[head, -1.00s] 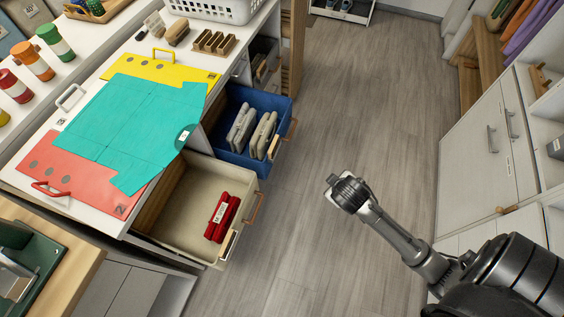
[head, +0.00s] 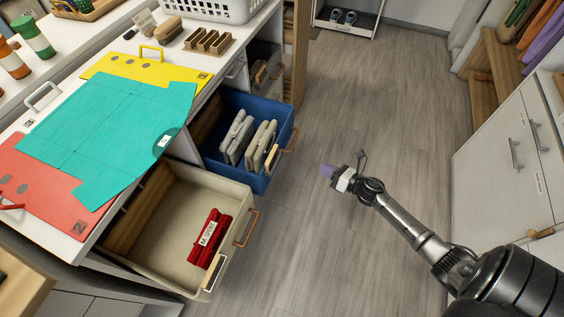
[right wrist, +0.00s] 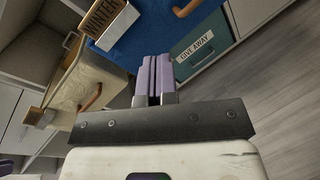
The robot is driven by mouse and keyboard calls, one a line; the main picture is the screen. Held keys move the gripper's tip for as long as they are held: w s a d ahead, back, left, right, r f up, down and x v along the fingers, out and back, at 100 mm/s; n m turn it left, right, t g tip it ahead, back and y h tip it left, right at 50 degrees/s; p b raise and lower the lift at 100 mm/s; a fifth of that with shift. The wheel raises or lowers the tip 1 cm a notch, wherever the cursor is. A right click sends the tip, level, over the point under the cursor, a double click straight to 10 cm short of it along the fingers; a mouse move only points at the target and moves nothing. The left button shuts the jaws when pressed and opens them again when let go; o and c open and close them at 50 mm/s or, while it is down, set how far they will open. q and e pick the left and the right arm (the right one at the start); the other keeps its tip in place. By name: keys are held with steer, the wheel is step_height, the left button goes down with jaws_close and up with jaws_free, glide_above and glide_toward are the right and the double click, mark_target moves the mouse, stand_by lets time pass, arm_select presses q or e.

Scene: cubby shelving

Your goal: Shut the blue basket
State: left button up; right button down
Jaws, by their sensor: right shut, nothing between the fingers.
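The blue basket (head: 240,140) is a drawer-like bin pulled out from under the counter, with grey folded items standing inside and a copper handle (head: 291,140) on its front. In the right wrist view its blue front (right wrist: 165,30) fills the top middle, with a wooden label plate and a copper handle above the fingers. My right gripper (head: 328,171) is over the floor to the right of the basket, pointing left towards it, apart from it in the head view. Its purple fingers (right wrist: 155,75) are together and empty. My left gripper is not in view.
A beige basket (head: 150,262) with a red bundle (head: 208,238) is also pulled out, nearer than the blue one. A teal "GIVE AWAY" front (right wrist: 198,52) sits beside the blue one. The floor (head: 370,110) is clear; white cabinets (head: 500,160) stand right.

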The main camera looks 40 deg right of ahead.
steer(key=s+a+r+n+y, duration=0.1)
steer(key=a+r+n+y, duration=0.1)
steer(key=a+n+y, duration=0.35)
steer(key=n+h+b, duration=0.1)
steer(key=n+b, duration=0.2)
glide_toward(276, 162)
steer(key=x, duration=0.6)
steer(key=shift+w+a, duration=0.3)
steer(key=shift+w, duration=0.35)
arm_select(q)
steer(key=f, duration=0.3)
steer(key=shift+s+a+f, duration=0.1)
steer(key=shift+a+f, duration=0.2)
steer(key=shift+b, duration=0.3)
arm_select(e)
steer(key=shift+w, duration=0.15)
